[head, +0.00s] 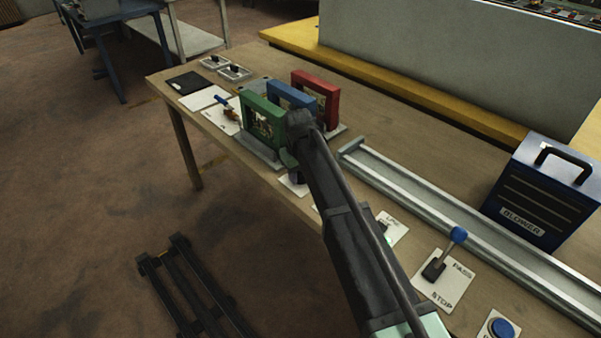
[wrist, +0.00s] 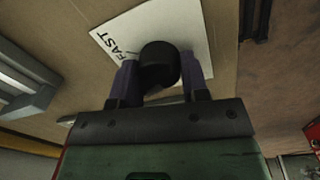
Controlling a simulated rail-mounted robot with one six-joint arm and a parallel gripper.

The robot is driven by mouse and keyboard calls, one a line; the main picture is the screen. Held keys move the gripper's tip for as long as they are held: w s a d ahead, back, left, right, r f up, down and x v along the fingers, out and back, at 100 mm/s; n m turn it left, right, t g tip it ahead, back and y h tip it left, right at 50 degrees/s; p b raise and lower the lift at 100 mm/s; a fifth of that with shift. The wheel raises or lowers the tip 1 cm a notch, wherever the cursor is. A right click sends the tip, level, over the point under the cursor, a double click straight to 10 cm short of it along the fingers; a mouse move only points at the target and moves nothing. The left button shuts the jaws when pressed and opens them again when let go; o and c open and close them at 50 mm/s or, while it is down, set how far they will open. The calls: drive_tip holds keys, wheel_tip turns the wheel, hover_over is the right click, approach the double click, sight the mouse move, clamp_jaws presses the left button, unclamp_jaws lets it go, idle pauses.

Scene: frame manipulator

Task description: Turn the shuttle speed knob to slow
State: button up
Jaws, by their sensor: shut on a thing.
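The shuttle speed knob (wrist: 160,66) is black and round and shows in the middle of the wrist view. It stands on a white plate (wrist: 190,30) with the word FAST printed at its left. My gripper (wrist: 159,76) is shut on the knob, with one dark finger on each side of it. The rest of the plate's lettering is hidden, and I cannot read where the knob points. In the head view, part of a white plate (head: 291,187) shows below my wrist; my arm hides most of that spot.
Green (head: 263,122), blue (head: 290,95) and red (head: 318,88) frames stand close beyond my gripper. A metal rail (head: 440,208) runs along the table to the right. A PASS/STOP lever (head: 445,255) and a blue blower box (head: 540,195) are further right.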

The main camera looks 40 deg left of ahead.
drive_tip(key=shift+n, duration=1.2)
drive_tip(key=o, duration=0.9)
drive_tip(key=r+p, duration=1.1)
drive_tip(key=shift+s, duration=0.25)
drive_tip(key=shift+f, duration=0.1)
